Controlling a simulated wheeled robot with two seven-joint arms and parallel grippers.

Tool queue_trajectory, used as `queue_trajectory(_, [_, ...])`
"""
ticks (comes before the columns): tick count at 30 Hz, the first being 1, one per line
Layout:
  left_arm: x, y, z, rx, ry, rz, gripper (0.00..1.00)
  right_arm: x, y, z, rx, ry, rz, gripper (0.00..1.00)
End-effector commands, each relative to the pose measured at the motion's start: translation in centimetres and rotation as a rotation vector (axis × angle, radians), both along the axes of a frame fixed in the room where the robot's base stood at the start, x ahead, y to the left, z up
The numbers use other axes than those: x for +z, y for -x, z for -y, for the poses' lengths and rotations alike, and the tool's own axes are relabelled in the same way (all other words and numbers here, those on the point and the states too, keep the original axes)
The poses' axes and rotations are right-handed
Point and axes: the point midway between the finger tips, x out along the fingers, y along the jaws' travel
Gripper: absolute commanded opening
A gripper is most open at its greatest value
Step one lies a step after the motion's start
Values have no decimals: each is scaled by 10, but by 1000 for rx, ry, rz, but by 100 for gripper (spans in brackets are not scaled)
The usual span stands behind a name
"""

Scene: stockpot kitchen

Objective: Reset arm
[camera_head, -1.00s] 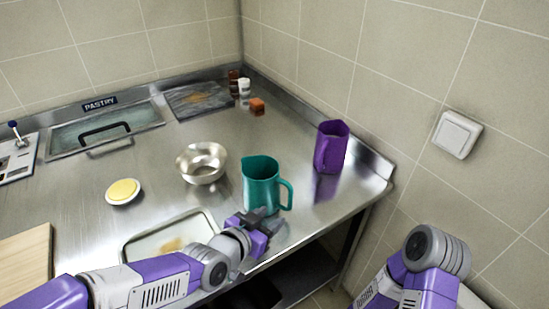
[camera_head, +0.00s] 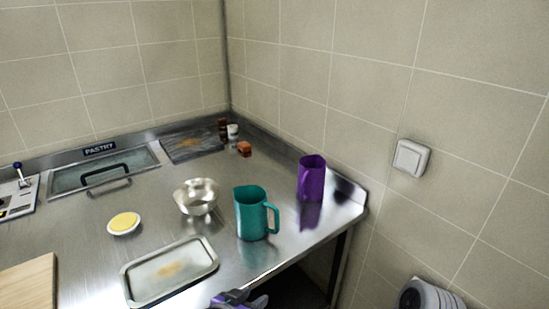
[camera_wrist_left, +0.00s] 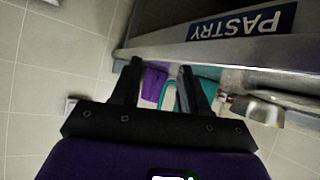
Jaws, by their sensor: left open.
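My left gripper (camera_head: 240,300) is at the bottom edge of the head view, in front of the counter's front edge and mostly cut off. In the left wrist view its two fingers (camera_wrist_left: 159,68) stand apart with nothing held between them. The teal jug (camera_head: 251,213) stands upright on the counter, apart from the gripper.
A purple jug (camera_head: 311,180) stands near the counter's right end. A metal bowl (camera_head: 196,197), a small dish with yellow contents (camera_head: 124,223), a shallow tray (camera_head: 136,294) and a wooden board (camera_head: 28,284) are on the steel counter. A tiled wall closes the right side.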

Motion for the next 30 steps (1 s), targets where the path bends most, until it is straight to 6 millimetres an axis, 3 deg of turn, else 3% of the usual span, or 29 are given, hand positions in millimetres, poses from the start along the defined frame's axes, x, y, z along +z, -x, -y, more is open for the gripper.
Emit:
queue_trajectory(8, [-100,18,-17,106,35,-318,44,14,1,0,1,-1,-3,44])
queue_trajectory(12, [-168,52,-29,196,61,-553,44,24,1,0,1,-1,-3,44])
queue_trajectory(18, [-243,118,-39,320,88,-854,44,35,1,0,1,-1,-3,44])
queue_trajectory(24, [-275,163,-40,388,100,-1014,44,40,1,0,1,-1,-3,44])
queue_trajectory(30, [-281,171,-40,401,102,-1042,44,40,1,0,1,-1,-3,44])
